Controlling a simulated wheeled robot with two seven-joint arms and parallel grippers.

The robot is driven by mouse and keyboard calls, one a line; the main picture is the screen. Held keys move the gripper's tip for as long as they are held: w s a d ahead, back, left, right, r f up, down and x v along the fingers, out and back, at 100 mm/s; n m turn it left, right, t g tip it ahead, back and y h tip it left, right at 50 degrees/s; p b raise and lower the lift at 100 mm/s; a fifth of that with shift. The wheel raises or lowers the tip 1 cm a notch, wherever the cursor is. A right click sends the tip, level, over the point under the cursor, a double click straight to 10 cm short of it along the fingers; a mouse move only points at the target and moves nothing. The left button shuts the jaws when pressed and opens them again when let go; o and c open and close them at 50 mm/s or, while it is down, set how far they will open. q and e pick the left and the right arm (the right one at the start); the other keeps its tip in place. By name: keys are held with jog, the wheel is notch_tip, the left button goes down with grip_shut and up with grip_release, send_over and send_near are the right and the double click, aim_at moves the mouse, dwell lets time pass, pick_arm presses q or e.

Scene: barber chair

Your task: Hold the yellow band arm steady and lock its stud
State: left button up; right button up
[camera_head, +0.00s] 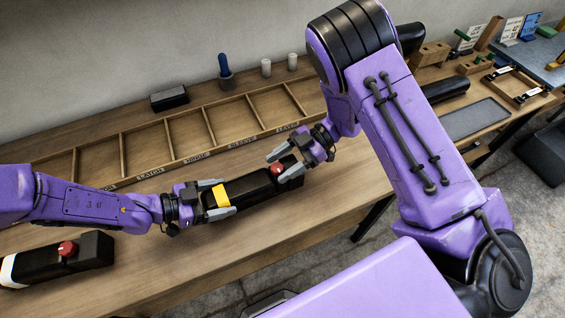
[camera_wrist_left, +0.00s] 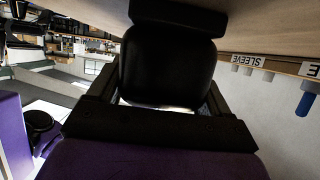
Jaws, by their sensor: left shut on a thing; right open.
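The yellow band arm (camera_head: 243,188) is a black padded armrest with a yellow band near its left end and a red stud (camera_head: 277,169) near its right end. It lies on the wooden bench in the head view. My left gripper (camera_head: 217,200) is shut on its banded end, one finger on each side. In the left wrist view the dark arm body (camera_wrist_left: 165,65) fills the middle; its band and stud are hidden there. My right gripper (camera_head: 284,154) is open and empty, just behind and above the red stud, apart from it as far as I can tell.
A second black arm with a white band and red stud (camera_head: 85,252) lies at the front left. A divided wooden tray (camera_head: 147,138) with labels runs behind. A blue-handled tool (camera_head: 224,68), white cylinders and a black box (camera_head: 168,97) stand at the back.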

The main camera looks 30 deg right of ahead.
jog(key=c, duration=1)
jog(key=shift+s+m+t, duration=0.1)
jog(key=shift+m+t, duration=0.7)
jog(key=shift+t, duration=0.1)
jog(key=o, duration=1)
jog(key=v, duration=1.2)
